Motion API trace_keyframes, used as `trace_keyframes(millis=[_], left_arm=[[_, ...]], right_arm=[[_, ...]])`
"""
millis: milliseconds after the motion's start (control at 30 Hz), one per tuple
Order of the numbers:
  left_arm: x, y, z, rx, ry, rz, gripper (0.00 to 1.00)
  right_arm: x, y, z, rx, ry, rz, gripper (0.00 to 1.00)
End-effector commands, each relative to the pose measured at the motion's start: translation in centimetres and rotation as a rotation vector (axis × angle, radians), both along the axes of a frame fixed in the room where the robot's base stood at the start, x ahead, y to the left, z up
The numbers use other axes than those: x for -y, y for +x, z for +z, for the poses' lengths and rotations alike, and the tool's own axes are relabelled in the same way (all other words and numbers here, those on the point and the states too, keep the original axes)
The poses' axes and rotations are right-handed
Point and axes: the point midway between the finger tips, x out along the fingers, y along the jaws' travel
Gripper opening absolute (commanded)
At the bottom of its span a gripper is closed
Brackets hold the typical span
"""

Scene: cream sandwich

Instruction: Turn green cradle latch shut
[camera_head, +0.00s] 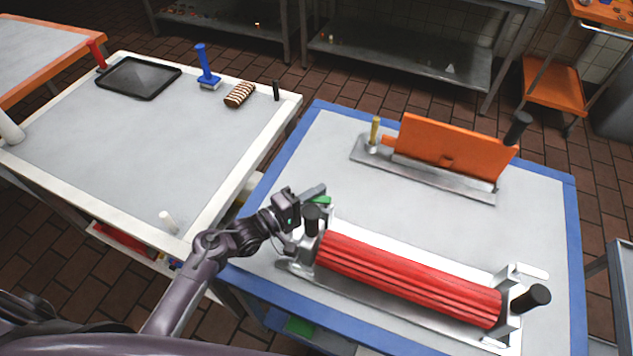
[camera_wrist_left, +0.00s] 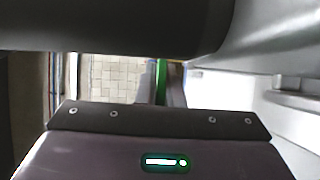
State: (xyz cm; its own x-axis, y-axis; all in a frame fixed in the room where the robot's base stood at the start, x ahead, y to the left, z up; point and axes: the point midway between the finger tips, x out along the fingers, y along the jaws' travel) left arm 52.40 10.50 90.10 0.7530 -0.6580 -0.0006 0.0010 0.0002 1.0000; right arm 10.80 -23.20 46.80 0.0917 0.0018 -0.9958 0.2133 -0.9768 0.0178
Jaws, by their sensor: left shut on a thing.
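A red ribbed roller (camera_head: 405,278) lies in a metal cradle (camera_head: 355,292) on the blue-edged table. The green latch (camera_head: 321,201) shows at the cradle's left end, partly hidden behind my left gripper. My left gripper (camera_head: 312,194) is at that end, beside a black knob (camera_head: 311,216), and shut on the green latch. In the left wrist view the green latch (camera_wrist_left: 161,82) is a narrow strip between the two fingers. A white latch-like piece (camera_head: 532,271) shows at the cradle's right end. My right gripper is not in view.
An orange plate (camera_head: 452,146) on a metal base stands behind the roller, with a yellow-handled peg (camera_head: 375,131) at its left. A black handle (camera_head: 530,298) sticks out at the cradle's right end. The left table (camera_head: 130,150) holds a black tray (camera_head: 139,78), a blue-handled tool (camera_head: 206,66) and a striped pastry (camera_head: 239,94).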

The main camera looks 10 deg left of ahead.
Motion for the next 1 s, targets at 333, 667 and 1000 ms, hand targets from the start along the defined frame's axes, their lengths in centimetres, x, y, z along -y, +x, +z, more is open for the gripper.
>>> trace_keyframes(millis=[333, 667, 1000], left_arm=[[-0.1, -0.6, 0.2, -0.002, -0.002, 0.202, 0.0], [-0.2, -0.8, -0.1, -0.001, 0.0, 0.268, 0.0], [-0.2, -0.8, -0.1, -0.001, 0.001, 0.269, 0.0]], right_arm=[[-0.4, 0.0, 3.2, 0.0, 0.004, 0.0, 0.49], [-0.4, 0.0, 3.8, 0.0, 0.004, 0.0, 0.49], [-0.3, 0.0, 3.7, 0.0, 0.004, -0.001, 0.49]])
